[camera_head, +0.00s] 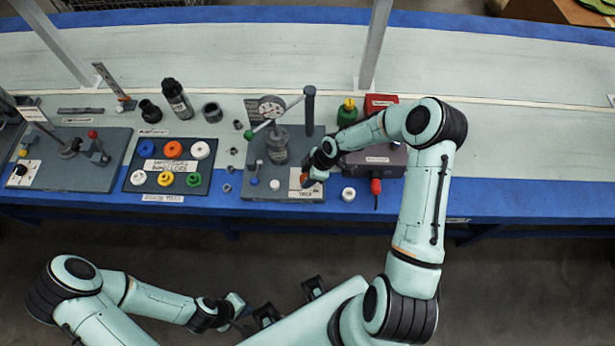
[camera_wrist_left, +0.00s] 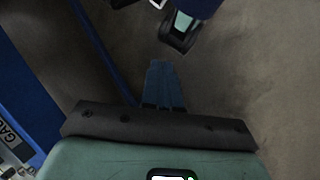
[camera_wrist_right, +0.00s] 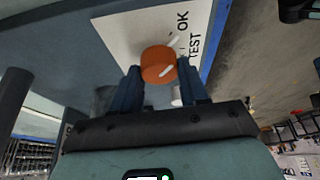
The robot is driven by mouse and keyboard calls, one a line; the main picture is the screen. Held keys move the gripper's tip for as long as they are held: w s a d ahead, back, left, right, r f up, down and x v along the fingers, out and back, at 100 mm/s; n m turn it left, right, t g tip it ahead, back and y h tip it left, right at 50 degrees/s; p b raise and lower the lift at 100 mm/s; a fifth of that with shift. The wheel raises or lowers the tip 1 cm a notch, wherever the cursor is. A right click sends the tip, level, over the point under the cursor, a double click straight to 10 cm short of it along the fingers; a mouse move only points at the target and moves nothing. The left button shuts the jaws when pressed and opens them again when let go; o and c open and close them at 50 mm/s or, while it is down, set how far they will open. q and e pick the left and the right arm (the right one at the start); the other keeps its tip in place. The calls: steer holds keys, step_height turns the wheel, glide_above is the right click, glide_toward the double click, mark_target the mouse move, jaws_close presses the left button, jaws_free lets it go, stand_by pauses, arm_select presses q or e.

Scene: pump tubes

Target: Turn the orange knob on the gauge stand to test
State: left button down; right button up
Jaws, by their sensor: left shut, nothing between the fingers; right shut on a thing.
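The orange knob (camera_wrist_right: 158,64) stands on a white label plate (camera_wrist_right: 120,32) with the words OK and TEST, on the grey gauge stand (camera_head: 255,188). My right gripper (camera_wrist_right: 160,80) is shut on the knob, with one finger on each side. The white pointer line on the knob slants in the right wrist view; I cannot tell exactly which word it points at. In the head view my right gripper (camera_head: 306,179) mostly hides the knob. My left gripper (camera_wrist_left: 165,70) is shut and empty, hanging over the floor in front of the bench.
The stand carries a round gauge (camera_head: 271,106), a grey cylinder (camera_head: 278,147) and a green-tipped lever (camera_head: 250,134). A grey box with a red plug (camera_head: 376,186) and a white cap (camera_head: 348,194) are to its right. A tray of coloured caps (camera_head: 135,180) is to the left.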

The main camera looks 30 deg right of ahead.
steer(key=m+t+b, duration=0.1)
steer(key=m+b, duration=0.2)
steer(key=b, duration=0.1)
steer(key=m+h+b, duration=0.1)
steer(key=m+b, duration=0.2)
steer(key=b, duration=0.1)
steer(key=shift+s+a+f+t+h, duration=0.1)
steer(key=shift+a+f+t+h, duration=0.05)
steer(key=shift+t+h, duration=0.2)
steer(key=m+b, duration=0.2)
steer(key=shift+t+h+b, duration=0.25)
steer(key=shift+h+b, duration=0.1)
steer(key=shift+b, duration=0.05)
arm_select(q)
step_height(320, 180, down, 12)
steer(key=s, duration=0.1)
steer(key=shift+s+r+b, duration=0.15)
steer(key=shift+b, duration=0.2)
arm_select(e)
steer(key=shift+m, duration=0.6)
steer(key=o, duration=1.1)
steer(key=shift+s, duration=0.1)
steer(key=shift+c, duration=0.2)
